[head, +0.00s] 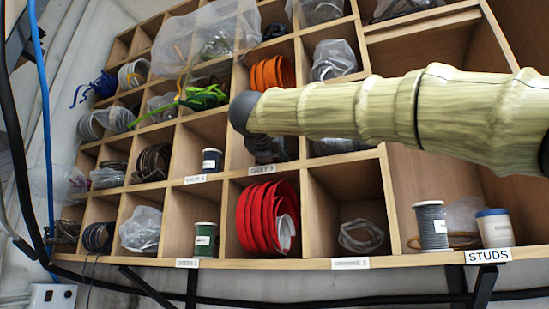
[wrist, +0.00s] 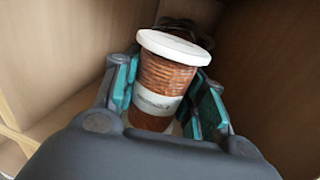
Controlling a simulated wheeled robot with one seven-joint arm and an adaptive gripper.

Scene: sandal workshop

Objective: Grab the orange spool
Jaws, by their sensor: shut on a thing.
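The orange spool (wrist: 168,75), a brownish-orange wound thread with a white top and a pale label band, stands between the teal finger pads of my gripper (wrist: 165,98) in the wrist view. The pads press on both of its sides, and it leans slightly in the picture. Wooden compartment walls surround it. In the head view my gripper (head: 266,150) reaches into a middle compartment of the shelf, partly hidden by my arm. The spool cannot be made out there. Whether its base rests on the compartment floor is hidden.
The wooden shelf (head: 325,264) has many compartments. An orange coil (head: 272,72) lies above my gripper, and red rolls (head: 262,215) sit below. A dark spool (head: 211,160) stands to the left. A grey spool (head: 431,226) and a blue-topped spool (head: 494,229) stand lower right.

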